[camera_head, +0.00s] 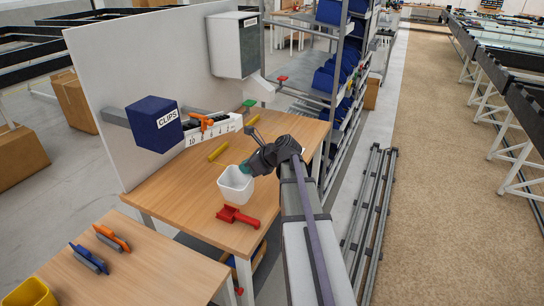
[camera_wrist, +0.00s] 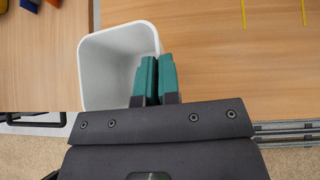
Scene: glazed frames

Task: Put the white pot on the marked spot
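The white pot (camera_head: 235,187) is a square, open-topped container near the right edge of the wooden table. It fills the left middle of the wrist view (camera_wrist: 105,70) and looks empty. My gripper (camera_head: 246,168) is at the pot's upper right. In the wrist view its two green fingers (camera_wrist: 157,80) are close together, one inside and one outside the pot's right wall, apparently pinching it. Whether the pot touches the table cannot be told. Yellow strips (camera_head: 218,152) lie on the table beyond the pot; whether they outline the marked spot is unclear.
A red scoop (camera_head: 238,216) lies on the near side of the pot. A blue CLIPS bin (camera_head: 154,124) and a white numbered rail (camera_head: 213,129) stand at the panel. Brushes (camera_head: 112,238) lie on the nearer table. Open wood (camera_head: 190,178) lies left of the pot.

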